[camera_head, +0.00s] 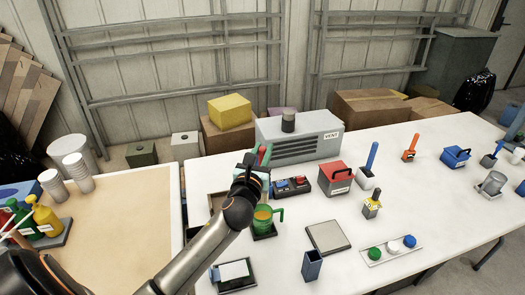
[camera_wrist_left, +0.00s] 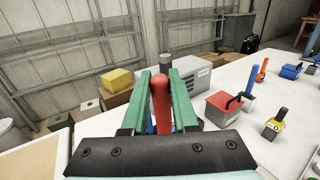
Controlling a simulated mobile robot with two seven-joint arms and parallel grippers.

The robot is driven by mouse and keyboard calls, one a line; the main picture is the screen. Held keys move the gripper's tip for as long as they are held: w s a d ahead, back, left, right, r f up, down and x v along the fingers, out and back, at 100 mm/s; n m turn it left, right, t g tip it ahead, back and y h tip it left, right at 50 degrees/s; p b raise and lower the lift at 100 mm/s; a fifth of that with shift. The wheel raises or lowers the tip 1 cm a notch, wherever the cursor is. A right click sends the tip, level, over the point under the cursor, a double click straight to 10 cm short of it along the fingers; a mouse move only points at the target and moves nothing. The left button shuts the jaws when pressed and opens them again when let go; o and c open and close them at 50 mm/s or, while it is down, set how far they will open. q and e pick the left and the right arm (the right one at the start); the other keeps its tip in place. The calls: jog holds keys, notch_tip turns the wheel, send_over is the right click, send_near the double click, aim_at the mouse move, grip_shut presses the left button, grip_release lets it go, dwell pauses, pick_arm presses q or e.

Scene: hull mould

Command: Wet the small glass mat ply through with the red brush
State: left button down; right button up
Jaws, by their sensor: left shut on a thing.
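My left gripper (camera_head: 264,156) is raised over the back left part of the white table, in front of the grey vent box. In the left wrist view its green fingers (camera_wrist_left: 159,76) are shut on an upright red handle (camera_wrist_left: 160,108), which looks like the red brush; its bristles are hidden. A green jug (camera_head: 263,219) with amber liquid stands below the gripper. A white sheet (camera_head: 233,270) lies on a dark tray at the front left of the table; I cannot tell whether it is the glass mat ply. My right gripper is out of view.
A grey vent box (camera_head: 300,137) stands at the back. A red box (camera_head: 335,178), a blue-handled tool (camera_head: 371,157), a blue cup (camera_head: 312,265) and a flat grey plate (camera_head: 328,237) stand to the right. A tan-topped table (camera_head: 110,220) is at left, with bottles.

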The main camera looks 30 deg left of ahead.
pick_arm(q)
jog(key=shift+f+b, duration=3.5)
jog(key=shift+f, duration=1.7)
jog(key=shift+r, duration=0.1)
notch_tip(320, 180, up, 6)
jog(key=p, duration=0.6)
jog(key=shift+p, duration=0.35)
jog(key=shift+r, duration=1.2)
